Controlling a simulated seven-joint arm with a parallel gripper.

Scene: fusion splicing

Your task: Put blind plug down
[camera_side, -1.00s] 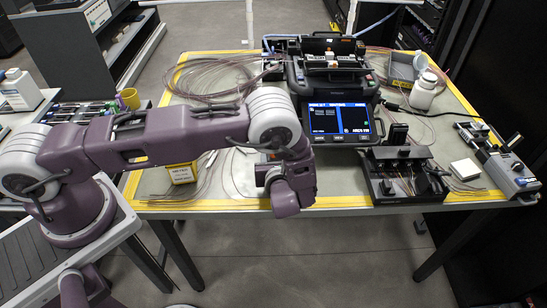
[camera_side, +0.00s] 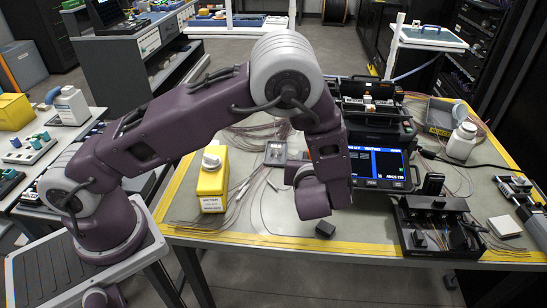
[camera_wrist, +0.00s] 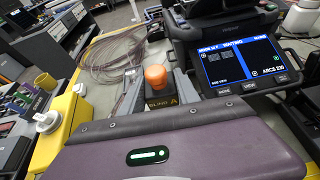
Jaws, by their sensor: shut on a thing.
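The blind plug (camera_wrist: 155,78) shows in the wrist view as an orange rounded knob on a dark base with a label reading "BLIND A". My gripper (camera_wrist: 157,92) has its two grey fingers on either side of it and is shut on it. In the side view, my purple wrist hangs over the front middle of the table, left of the splicer screen. I cannot tell whether the plug's underside touches anything.
The splicer (camera_side: 378,165) with its lit screen stands just right of my wrist. A yellow container (camera_side: 212,185) with a white cap stands to the left. A small dark block (camera_side: 325,229) lies near the front edge. A black tool station (camera_side: 437,228) is at the right.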

